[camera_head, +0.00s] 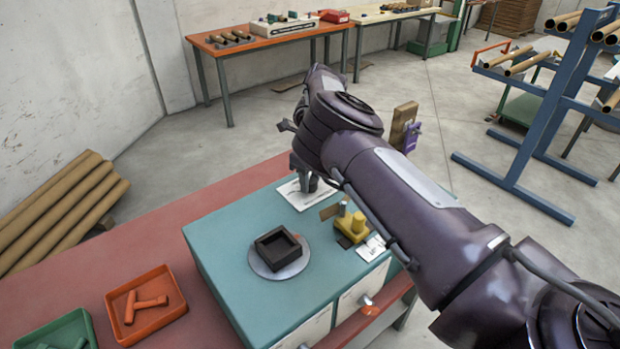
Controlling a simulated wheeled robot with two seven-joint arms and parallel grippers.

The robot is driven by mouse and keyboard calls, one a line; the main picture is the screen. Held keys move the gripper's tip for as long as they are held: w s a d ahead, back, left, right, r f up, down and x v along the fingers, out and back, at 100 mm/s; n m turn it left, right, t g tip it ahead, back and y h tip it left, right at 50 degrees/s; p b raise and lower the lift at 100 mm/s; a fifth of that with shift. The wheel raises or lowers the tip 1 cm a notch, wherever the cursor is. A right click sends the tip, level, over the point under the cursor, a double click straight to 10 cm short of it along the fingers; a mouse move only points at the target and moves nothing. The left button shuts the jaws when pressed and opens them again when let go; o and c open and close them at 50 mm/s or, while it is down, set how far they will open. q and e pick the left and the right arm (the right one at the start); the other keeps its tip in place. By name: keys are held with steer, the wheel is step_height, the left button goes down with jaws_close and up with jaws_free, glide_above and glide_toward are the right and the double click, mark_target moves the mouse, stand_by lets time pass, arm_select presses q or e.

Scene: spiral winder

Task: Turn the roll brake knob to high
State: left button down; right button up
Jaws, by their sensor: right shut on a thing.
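A teal machine housing (225,235) stands on a red bench. A white label plate (301,198) lies near the back of its top. My right arm comes in from the lower right and reaches over the housing. My right gripper (306,181) points down at the label plate and is shut on a small dark thing there, which I take to be the roll brake knob. The fingers and arm hide most of it, so its pointer and setting cannot be read. My left gripper is not in view.
A black square block (278,244) sits on a round grey plate (264,272) on the housing. An orange tray (172,289) and a green tray (42,335) lie on the red bench (90,262) at left.

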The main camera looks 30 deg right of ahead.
mark_target(310, 180)
steer(key=m, duration=0.4)
steer(key=shift+r+m, duration=0.1)
steer(key=shift+m, duration=2.1)
steer(key=shift+w, duration=0.1)
steer(key=o, duration=1)
step_height(310, 180, up, 7)
steer(key=shift+f+b, duration=0.2)
steer(key=shift+b, duration=0.55)
steer(key=shift+r, duration=0.55)
